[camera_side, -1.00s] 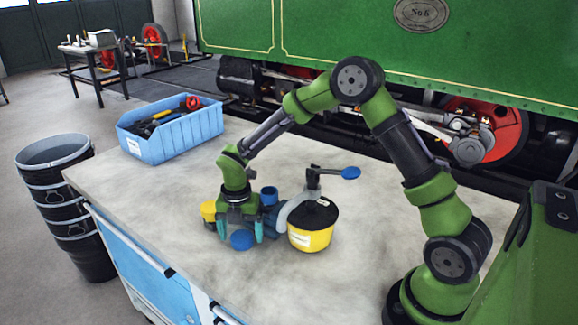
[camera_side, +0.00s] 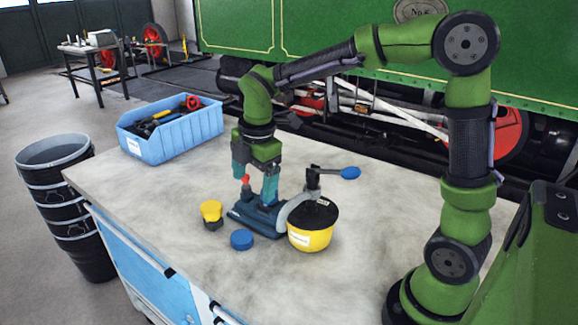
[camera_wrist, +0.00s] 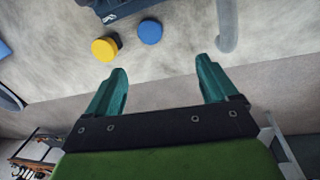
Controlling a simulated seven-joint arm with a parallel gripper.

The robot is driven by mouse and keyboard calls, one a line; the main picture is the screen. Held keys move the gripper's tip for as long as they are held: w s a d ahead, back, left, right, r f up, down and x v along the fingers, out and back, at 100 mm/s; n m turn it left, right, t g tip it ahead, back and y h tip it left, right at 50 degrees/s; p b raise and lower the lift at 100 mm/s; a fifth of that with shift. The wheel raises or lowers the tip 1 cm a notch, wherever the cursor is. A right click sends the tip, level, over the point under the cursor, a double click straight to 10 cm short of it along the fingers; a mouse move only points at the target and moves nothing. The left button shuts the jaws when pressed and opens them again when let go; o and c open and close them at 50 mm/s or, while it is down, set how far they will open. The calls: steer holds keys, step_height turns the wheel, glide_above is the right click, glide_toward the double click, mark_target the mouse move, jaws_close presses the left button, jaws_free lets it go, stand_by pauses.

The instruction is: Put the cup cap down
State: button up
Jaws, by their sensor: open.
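The round blue cap (camera_side: 242,239) lies flat on the bench top in front of the dark blue base (camera_side: 258,219); it also shows in the wrist view (camera_wrist: 150,31). I take it to be the cup cap. My gripper (camera_side: 255,184) is open, with teal fingers apart, raised over the area behind the cap and not touching it. Nothing shows between the fingers in the wrist view (camera_wrist: 158,74). In the side view the fingers hide much of what stands on the dark blue base; a small red tip shows between them.
A yellow-topped piece (camera_side: 211,211) stands left of the cap. A blue bin (camera_side: 180,138) of tools is at the back left. The bench front is clear.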

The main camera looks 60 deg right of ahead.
steer(key=s+r+m+t+y, duration=0.1)
steer(key=s+r+m+t, duration=0.1)
steer(key=s+m, duration=0.6)
steer(key=s+r+m+t+y, duration=0.1)
steer(key=s+r+m+t, duration=0.2)
steer(key=s+m, duration=0.4)
steer(key=m, duration=0.5)
steer(key=shift+s+r+m, duration=0.15)
steer(key=shift+s+m, duration=0.15)
steer(key=shift+s, duration=0.1)
steer(key=shift+d, duration=0.1)
